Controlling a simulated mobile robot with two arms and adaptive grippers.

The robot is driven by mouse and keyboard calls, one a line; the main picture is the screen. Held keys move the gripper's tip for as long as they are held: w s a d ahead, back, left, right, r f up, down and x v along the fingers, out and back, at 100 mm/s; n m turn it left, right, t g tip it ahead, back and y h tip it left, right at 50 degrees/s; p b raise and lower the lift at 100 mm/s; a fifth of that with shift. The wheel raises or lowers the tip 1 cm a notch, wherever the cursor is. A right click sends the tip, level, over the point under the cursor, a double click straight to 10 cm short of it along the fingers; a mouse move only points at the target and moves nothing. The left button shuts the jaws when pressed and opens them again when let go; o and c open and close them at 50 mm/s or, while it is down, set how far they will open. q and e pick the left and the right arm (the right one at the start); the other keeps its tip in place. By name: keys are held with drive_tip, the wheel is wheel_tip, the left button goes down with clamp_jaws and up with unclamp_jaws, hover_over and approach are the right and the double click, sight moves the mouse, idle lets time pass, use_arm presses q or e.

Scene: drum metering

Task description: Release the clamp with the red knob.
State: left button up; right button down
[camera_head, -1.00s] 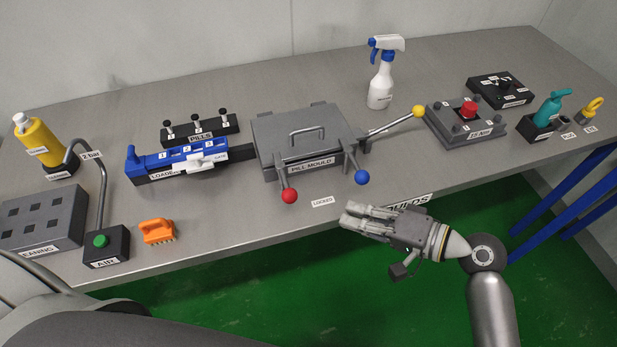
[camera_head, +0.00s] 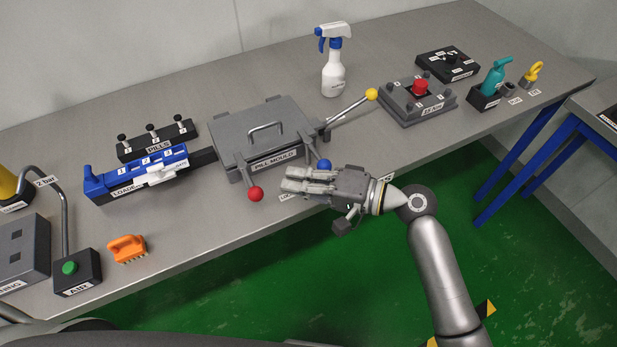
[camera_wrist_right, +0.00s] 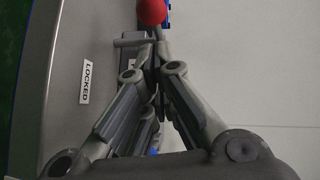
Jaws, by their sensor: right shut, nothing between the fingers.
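The red knob (camera_head: 256,194) is on the end of a short clamp lever at the front left of the grey pill mould (camera_head: 226,157). It also shows at the top of the right wrist view (camera_wrist_right: 152,12), just beyond my fingertips. My right gripper (camera_head: 284,186) is shut and empty, to the right of the red knob and apart from it. The blue knob (camera_head: 324,165) of the other clamp is just behind my right gripper, its lever partly hidden. A "LOCKED" label (camera_wrist_right: 86,83) lies on the table beside my fingers. My left gripper is not in view.
A lever with a yellow knob (camera_head: 372,95) sticks out right of the mould. The blue loader (camera_head: 115,187) stands to its left. An orange brush (camera_head: 127,249) and the air button box (camera_head: 78,272) are at the front left. The table front between brush and mould is clear.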

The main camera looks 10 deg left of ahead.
sight(247, 175)
drive_tip(key=shift+p+x, duration=0.4)
drive_tip(key=shift+x, duration=2.25)
drive_tip(key=shift+s, duration=0.1)
